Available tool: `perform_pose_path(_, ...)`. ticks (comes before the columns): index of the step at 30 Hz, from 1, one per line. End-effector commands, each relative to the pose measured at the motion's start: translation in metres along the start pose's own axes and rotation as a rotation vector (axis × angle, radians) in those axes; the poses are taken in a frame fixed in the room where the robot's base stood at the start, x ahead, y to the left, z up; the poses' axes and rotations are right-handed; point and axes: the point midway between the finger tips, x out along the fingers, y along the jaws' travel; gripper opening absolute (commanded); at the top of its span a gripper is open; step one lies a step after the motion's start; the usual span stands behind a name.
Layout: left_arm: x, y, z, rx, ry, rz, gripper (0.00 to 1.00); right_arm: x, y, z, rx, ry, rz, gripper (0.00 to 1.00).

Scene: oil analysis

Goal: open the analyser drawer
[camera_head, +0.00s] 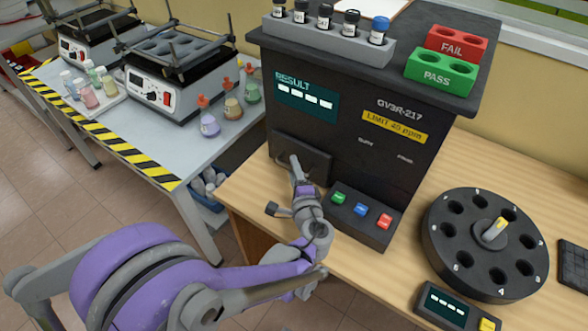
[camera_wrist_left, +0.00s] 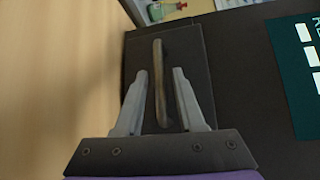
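The analyser (camera_head: 350,120) is a tall black box on the wooden table. Its drawer (camera_head: 318,155) is a dark panel low on the left of the front, and it looks closed. In the left wrist view the drawer front (camera_wrist_left: 190,50) carries a long thin bar handle (camera_wrist_left: 158,85). My left gripper (camera_head: 296,168) is at the drawer front and partly covers it in the head view. In the left wrist view its two fingers (camera_wrist_left: 160,73) are open, one on each side of the handle, with gaps on both sides. My right gripper is not in view.
A button console (camera_head: 360,218) juts out below the drawer, close to my left wrist. A black round rotor (camera_head: 485,245) and a small display unit (camera_head: 455,305) stand to the right. A rack of vials (camera_head: 328,40) sits on top. A grey bench (camera_head: 170,140) stands left.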

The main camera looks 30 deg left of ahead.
Motion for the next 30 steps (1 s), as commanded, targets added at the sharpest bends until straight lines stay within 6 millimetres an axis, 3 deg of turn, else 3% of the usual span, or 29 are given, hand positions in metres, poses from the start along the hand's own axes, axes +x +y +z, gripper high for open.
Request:
perform_pose_path(1, -0.0002, 0.0000, 0.0000, 0.000, 0.000, 0.000, 0.27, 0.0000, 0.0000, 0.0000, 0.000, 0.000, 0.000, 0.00)
perform_pose_path(6, -0.0003, 0.0000, 0.0000, 0.000, 0.000, 0.000, 0.00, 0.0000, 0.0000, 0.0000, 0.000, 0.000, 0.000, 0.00)
perform_pose_path(30, -0.0004, 0.0001, 0.0001, 0.000, 0.000, 0.000, 0.00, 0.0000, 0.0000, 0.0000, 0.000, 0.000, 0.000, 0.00)
